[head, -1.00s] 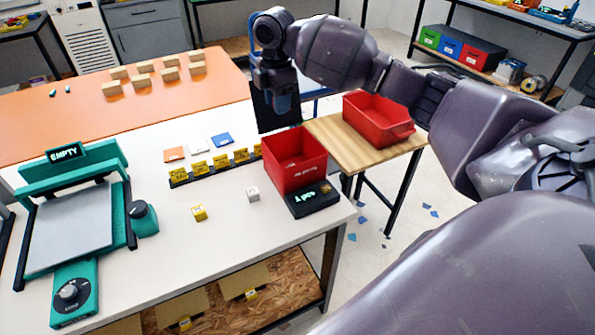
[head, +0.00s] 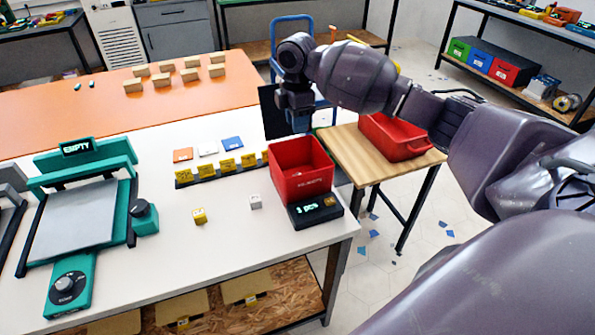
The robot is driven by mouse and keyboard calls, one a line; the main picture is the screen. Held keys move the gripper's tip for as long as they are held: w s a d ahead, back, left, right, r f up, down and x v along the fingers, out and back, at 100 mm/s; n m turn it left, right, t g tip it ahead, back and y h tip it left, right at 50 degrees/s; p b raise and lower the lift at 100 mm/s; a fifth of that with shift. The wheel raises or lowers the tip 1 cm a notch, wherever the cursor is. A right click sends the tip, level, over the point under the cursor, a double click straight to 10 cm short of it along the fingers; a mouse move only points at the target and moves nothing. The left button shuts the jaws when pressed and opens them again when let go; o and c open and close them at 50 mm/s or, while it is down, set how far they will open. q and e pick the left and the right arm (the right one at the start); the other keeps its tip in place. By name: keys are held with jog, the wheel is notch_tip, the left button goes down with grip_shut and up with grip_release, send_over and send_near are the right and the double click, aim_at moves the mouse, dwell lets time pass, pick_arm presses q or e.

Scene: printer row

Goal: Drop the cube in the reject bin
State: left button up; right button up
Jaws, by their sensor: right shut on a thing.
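My right gripper (head: 299,122) hangs pointing down behind and above the red bin (head: 303,188) in the head view. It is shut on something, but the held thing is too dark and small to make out. The red bin is open-topped, has white lettering on its front, and stands on a dark counter with a lit display (head: 315,210). A small pale grey cube (head: 255,202) and a yellow cube (head: 199,216) sit on the white table left of the bin. My left gripper is not in view.
A second red bin (head: 402,148) stands on a small wooden table (head: 355,150) at the right. Yellow blocks in a rack (head: 228,166) line the table behind the cubes. A teal printer (head: 85,215) takes up the left. Cardboard boxes (head: 192,75) stand on an orange surface.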

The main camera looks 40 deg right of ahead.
notch_tip(320, 180, down, 10)
jog(key=shift+b, duration=0.6)
notch_tip(320, 180, down, 5)
jog(key=shift+r+b, duration=0.1)
jog(key=shift+b, duration=0.3)
jog(key=shift+f, duration=0.3)
jog(key=shift+r, duration=0.1)
jog(key=shift+f, duration=0.45)
jog(key=shift+f, duration=0.2)
